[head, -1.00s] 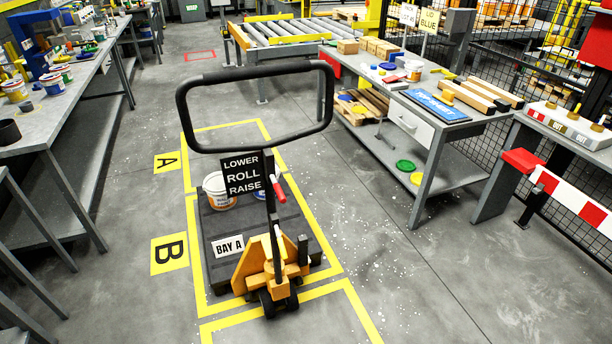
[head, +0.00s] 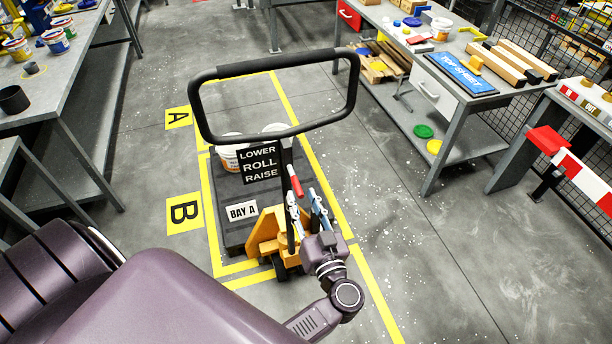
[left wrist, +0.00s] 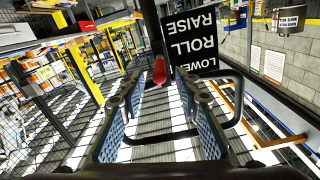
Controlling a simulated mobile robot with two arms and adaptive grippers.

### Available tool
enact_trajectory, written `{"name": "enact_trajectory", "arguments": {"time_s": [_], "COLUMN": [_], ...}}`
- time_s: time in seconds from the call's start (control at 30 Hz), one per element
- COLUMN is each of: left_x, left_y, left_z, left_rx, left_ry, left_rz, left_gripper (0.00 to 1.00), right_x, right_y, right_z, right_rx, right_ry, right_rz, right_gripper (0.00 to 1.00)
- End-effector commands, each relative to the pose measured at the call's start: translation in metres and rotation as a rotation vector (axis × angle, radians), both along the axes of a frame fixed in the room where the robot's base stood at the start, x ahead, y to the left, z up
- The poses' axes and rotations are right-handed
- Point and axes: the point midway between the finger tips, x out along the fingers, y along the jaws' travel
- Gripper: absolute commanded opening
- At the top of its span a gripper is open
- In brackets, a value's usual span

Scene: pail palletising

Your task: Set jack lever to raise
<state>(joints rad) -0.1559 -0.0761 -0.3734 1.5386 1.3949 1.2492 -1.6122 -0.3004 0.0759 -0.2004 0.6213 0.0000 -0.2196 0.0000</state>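The jack lever (head: 296,186) has a red grip and sits below the black LOWER / ROLL / RAISE sign (head: 262,161) on the jack's mast. In the left wrist view the red lever (left wrist: 159,70) shows at the upper middle, between the lines of the two fingers and apart from both. The sign appears upside down there (left wrist: 192,42). My left gripper (head: 306,198) is open and empty, just below the lever beside the mast; its fingers also frame the left wrist view (left wrist: 158,92). The black loop handle (head: 290,68) stands above the sign. My right gripper is not in view.
The yellow jack body (head: 264,232) stands at a dark pallet (head: 227,192) marked BAY A, bearing white pails (head: 229,158). Workbenches stand left (head: 62,88) and right (head: 437,96). A red-and-white barrier (head: 580,180) is at far right. Floor between the pallet and right bench is clear.

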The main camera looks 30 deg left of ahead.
Motion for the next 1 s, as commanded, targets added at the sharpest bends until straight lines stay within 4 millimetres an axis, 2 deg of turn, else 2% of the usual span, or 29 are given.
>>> {"name": "enact_trajectory", "arguments": {"time_s": [0.3,0.7,1.0], "left_x": [0.033,0.039,0.039], "left_y": [0.037,0.045,0.044], "left_z": [0.003,0.001,0.001], "left_rx": [0.003,0.001,0.001], "left_ry": [-0.003,-0.003,-0.003], "left_rz": [-0.003,-0.003,-0.003], "left_gripper": [0.31,0.31,0.00], "right_x": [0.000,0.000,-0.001], "right_y": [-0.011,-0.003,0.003], "right_z": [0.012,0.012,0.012], "right_rx": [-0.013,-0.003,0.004], "right_ry": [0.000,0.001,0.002], "right_rz": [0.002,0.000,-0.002], "right_gripper": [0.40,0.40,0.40]}}
